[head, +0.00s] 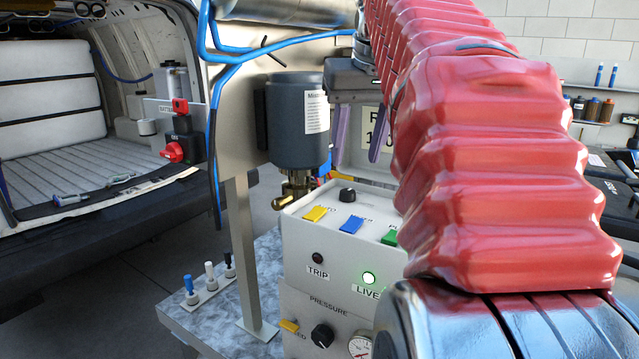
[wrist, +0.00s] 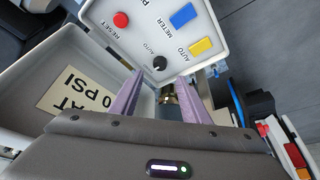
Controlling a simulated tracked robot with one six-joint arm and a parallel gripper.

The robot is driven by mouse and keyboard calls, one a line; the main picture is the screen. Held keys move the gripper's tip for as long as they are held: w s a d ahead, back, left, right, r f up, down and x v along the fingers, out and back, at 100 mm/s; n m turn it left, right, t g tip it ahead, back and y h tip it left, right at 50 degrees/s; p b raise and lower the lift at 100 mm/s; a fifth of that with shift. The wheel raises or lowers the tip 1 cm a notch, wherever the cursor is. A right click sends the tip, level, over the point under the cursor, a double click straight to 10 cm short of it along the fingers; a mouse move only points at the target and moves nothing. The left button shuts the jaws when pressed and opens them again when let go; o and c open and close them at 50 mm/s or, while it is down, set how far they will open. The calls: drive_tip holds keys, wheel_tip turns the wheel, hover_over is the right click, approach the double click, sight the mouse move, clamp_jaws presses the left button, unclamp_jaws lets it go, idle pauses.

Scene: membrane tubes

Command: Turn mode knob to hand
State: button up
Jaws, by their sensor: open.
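The mode knob (head: 347,195) is a small black knob on the sloped top of a pale grey control box (head: 300,242). In the wrist view the knob (wrist: 159,63) sits beside a label reading AUTO, and the picture is upside down. Which way its pointer faces is too small to tell, and I cannot read a HAND label. My gripper (head: 357,160) has two purple fingers, open and empty, above the box. In the wrist view my gripper (wrist: 161,77) has its fingertips on either side of the line to the knob, apart from it.
Yellow (head: 315,213), blue (head: 351,224) and green (head: 391,237) switches sit near the knob. A red button (wrist: 121,19) shows in the wrist view. A dark cylinder (head: 298,120) with a brass valve hangs left of my gripper. An open lid (wrist: 75,85) stands beside the box.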

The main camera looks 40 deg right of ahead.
sight(348, 192)
drive_tip(key=x, duration=0.8)
drive_tip(key=shift+w+d+f, duration=0.1)
drive_tip(key=shift+f, duration=0.1)
drive_tip(key=shift+c, duration=0.4)
drive_tip(key=c, duration=0.9)
